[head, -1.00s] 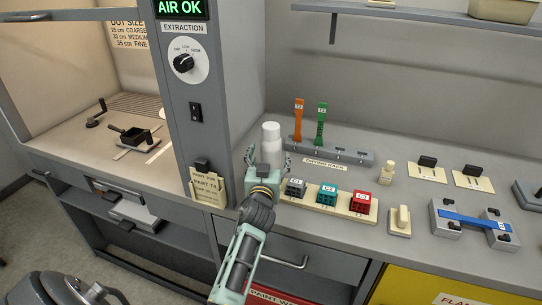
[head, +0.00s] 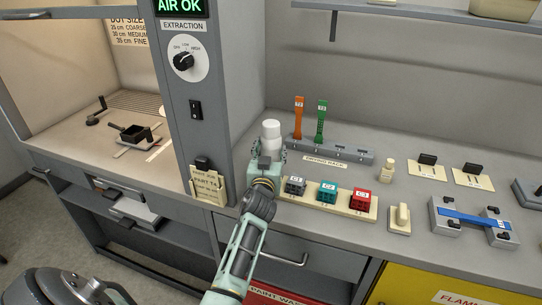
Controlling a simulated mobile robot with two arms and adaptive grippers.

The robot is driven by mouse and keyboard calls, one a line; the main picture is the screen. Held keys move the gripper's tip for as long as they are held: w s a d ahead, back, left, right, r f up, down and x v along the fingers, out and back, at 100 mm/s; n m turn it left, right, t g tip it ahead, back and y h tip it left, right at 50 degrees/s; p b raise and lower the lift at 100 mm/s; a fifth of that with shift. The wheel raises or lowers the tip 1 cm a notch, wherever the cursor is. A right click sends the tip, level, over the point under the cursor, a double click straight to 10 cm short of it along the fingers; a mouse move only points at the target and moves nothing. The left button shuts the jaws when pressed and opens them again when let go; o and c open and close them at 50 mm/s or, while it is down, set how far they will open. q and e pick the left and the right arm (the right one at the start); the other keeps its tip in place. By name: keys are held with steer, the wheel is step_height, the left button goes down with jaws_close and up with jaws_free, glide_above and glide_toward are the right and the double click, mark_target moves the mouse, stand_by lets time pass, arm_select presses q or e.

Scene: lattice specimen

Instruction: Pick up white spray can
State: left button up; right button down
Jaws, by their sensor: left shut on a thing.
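The white spray can (head: 271,131) stands upright on the bench, just right of the grey extraction column. My left gripper (head: 268,150) reaches in from the front and is shut on the can, its fingers on either side of the body. The lower part of the can is hidden behind the gripper. My right gripper is not in the head view.
A drying rack (head: 342,151) with an orange and a green strip stands right of the can. A cream tray (head: 331,203) with grey, teal and red blocks lies close to the gripper's right. The extraction column (head: 213,85) rises close on the left.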

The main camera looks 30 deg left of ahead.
mark_target(270, 143)
arm_select(q)
steer(key=c, duration=0.4)
steer(key=shift+o, duration=0.2)
steer(key=shift+r, duration=0.1)
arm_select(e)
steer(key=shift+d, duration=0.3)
